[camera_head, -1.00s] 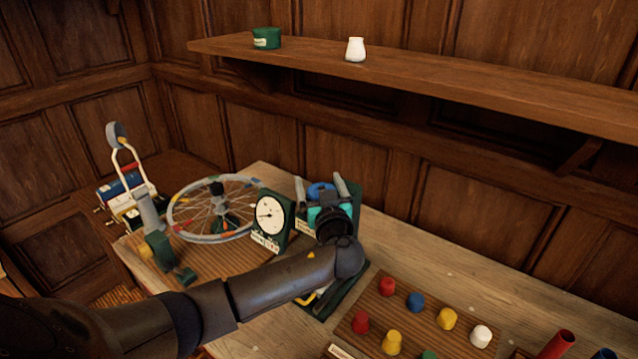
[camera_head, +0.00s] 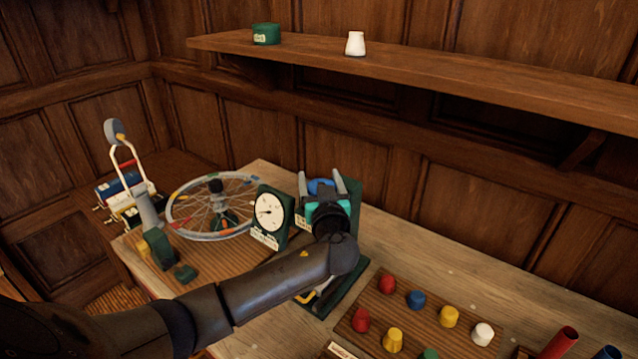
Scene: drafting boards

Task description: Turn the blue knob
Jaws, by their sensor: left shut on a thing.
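The blue knob (camera_head: 318,186) sits on a dark green stand (camera_head: 371,205) on the workbench. Only its top shows between the fingers of my left gripper (camera_head: 321,184). The gripper's grey fingers stand on its left and right sides and are shut on it. My left wrist and forearm cover the front of the stand and the knob's lower part. My right gripper is not in view.
A round white dial (camera_head: 269,212) stands close to the left of the gripper, with a spoked wheel (camera_head: 213,205) beyond it. A board of coloured pegs (camera_head: 365,338) lies at the front right. A wall shelf (camera_head: 450,78) runs above the bench.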

